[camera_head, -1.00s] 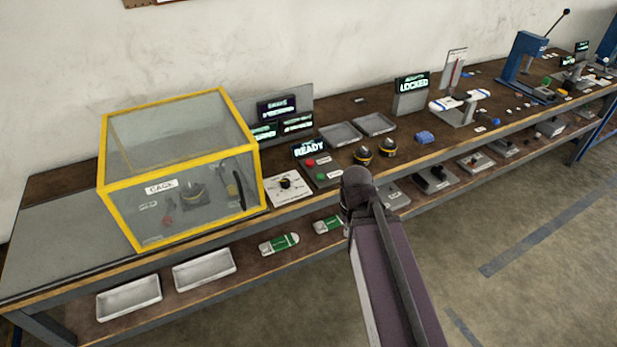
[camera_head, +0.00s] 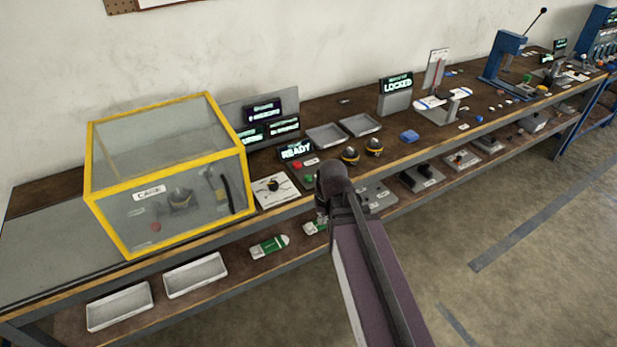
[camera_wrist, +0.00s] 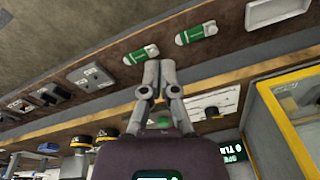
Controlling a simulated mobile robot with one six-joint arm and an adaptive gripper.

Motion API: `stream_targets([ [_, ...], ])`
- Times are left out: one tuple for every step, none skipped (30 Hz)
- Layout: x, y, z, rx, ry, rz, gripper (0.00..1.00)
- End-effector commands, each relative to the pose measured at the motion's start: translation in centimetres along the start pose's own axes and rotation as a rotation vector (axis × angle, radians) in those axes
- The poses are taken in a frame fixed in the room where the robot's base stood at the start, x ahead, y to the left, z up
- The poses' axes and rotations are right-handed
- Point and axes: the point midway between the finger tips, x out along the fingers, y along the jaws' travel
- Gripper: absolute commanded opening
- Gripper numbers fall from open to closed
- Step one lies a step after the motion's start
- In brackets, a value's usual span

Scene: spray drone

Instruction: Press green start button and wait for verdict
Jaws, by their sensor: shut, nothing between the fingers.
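The green start button (camera_head: 309,178) sits on a small dark control box on the bench, in front of a red button (camera_head: 297,165). The box's lit display (camera_head: 296,150) reads READY. My arm reaches up from the bottom of the head view, its end just right of the green button; the fingers are hidden there. In the wrist view my gripper (camera_wrist: 150,92) is shut and empty, fingertips together and pointing toward the bench front.
A yellow-framed clear cage (camera_head: 168,178) stands left of a white dial panel (camera_head: 273,190). Two yellow-and-black round parts (camera_head: 350,155) sit right of the box. Grey trays (camera_head: 326,136) lie behind. The lower shelf holds white trays (camera_head: 196,275) and green-and-white items (camera_head: 269,246).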

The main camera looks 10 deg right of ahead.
Motion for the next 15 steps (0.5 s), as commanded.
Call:
stream_targets([
  [0.0,-0.2,-2.3,0.015,0.037,-0.025,0.0],
  [-0.1,-0.3,-3.4,0.025,0.061,-0.042,0.0],
  [-0.1,-0.5,-5.0,0.041,0.097,-0.065,0.0],
  [-0.2,-0.7,-6.3,0.055,0.125,-0.085,0.0],
  [-0.3,-0.8,-7.6,0.069,0.154,-0.104,0.0],
  [-0.5,-0.9,-9.3,0.088,0.195,-0.13,0.0],
  [-0.6,-1.0,-10.7,0.104,0.225,-0.151,0.0],
  [-0.8,-1.1,-12.0,0.12,0.255,-0.172,0.0],
  [-1.1,-1.1,-13.8,0.143,0.296,-0.198,0.0],
  [-1.3,-1.1,-15.0,0.16,0.325,-0.217,0.0],
  [-1.6,-1.1,-16.2,0.176,0.353,-0.237,0.0],
  [-1.9,-1.1,-17.8,0.198,0.389,-0.26,0.0],
  [-2.1,-1.0,-18.8,0.215,0.414,-0.276,0.0],
  [-2.4,-1.0,-19.8,0.231,0.436,-0.292,0.0],
  [-2.7,-0.9,-20.9,0.249,0.464,-0.31,0.0],
])
